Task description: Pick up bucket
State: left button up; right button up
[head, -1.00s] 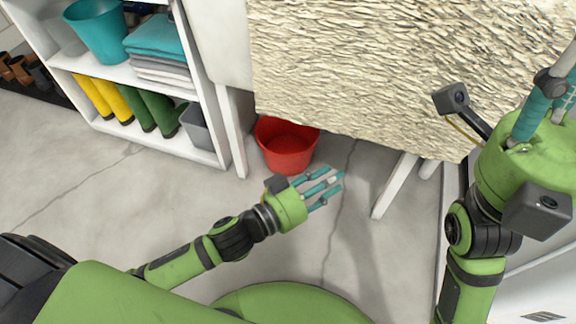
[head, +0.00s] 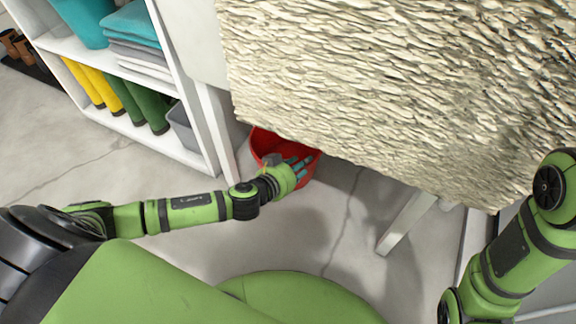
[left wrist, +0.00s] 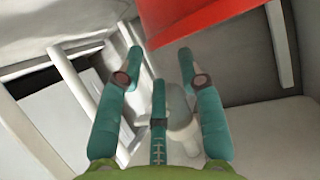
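The red bucket (head: 265,142) stands on the floor under the edge of the textured table. My left gripper (head: 300,166) is in front of it in the head view and hides part of its front. In the left wrist view the red bucket (left wrist: 215,18) shows at the top, beyond the fingertips. The left gripper (left wrist: 160,65) has its teal fingers spread apart, with nothing between them. Whether a finger touches the bucket cannot be told. My right arm is at the right of the head view, but its gripper is out of the picture.
The textured tabletop (head: 400,85) overhangs the bucket. A white table leg (head: 408,220) stands to the right. White shelving (head: 170,145) with boots, folded towels and a grey bin (head: 182,128) is at the left. The floor (head: 330,225) in front is clear.

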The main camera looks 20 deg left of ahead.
pick_arm(q)
jog(key=b+x, duration=0.4)
jog(key=x, duration=0.3)
jog(key=shift+s+d+f+b, duration=0.2)
jog(key=shift+f+b, duration=0.2)
grip_shut()
